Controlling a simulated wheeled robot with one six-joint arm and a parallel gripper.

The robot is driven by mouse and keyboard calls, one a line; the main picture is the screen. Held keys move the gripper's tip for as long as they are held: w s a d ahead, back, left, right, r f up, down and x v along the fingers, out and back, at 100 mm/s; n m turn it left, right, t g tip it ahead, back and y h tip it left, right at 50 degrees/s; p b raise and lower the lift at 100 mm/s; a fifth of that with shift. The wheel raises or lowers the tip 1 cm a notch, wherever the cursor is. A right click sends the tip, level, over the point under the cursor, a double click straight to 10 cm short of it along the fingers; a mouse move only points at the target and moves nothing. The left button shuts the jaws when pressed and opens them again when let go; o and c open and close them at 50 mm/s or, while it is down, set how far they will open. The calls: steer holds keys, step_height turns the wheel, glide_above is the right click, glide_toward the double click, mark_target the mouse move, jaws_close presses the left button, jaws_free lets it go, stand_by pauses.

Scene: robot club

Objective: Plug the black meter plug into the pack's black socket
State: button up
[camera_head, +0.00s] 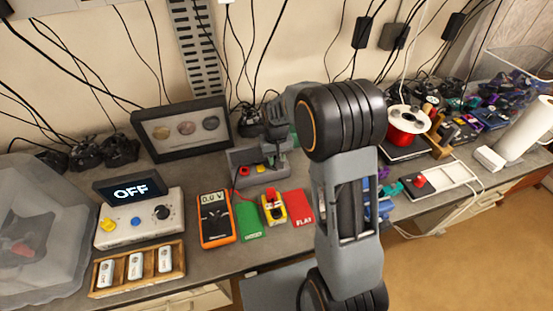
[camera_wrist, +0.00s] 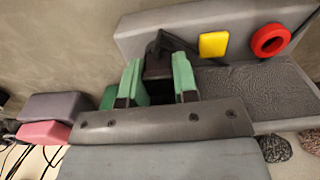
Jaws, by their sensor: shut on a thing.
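My gripper (camera_wrist: 158,82), with green finger pads, is shut on a dark plug (camera_wrist: 158,66), largely hidden between the pads. In the head view my gripper (camera_head: 277,128) is above the grey stand (camera_head: 270,178). In the wrist view the stand (camera_wrist: 150,22) carries a yellow square (camera_wrist: 214,44) and a red ring (camera_wrist: 269,41) to the right of the plug. I cannot tell whether the plug touches the stand, and no black socket shows clearly. The orange meter (camera_head: 215,230) reads 0.0 V, with a red lead running toward the stand.
Green (camera_head: 249,222), yellow (camera_head: 280,214) and red "FLAT" (camera_head: 301,209) blocks lie in front of the stand. The control box reading OFF (camera_head: 140,232) and a wooden tray (camera_head: 177,275) are at left. A framed display (camera_head: 184,151) stands behind. My arm hides the bench at right.

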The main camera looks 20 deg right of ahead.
steer(key=o, duration=0.4)
steer(key=shift+c, duration=0.2)
steer(key=c, duration=0.4)
steer(key=shift+o, duration=0.2)
steer(key=shift+r+p, duration=0.85)
steer(key=shift+r, duration=0.4)
steer(key=shift+r+p, duration=1.15)
steer(key=shift+r, duration=0.5)
steer(key=o, duration=0.4)
steer(key=c, duration=0.4)
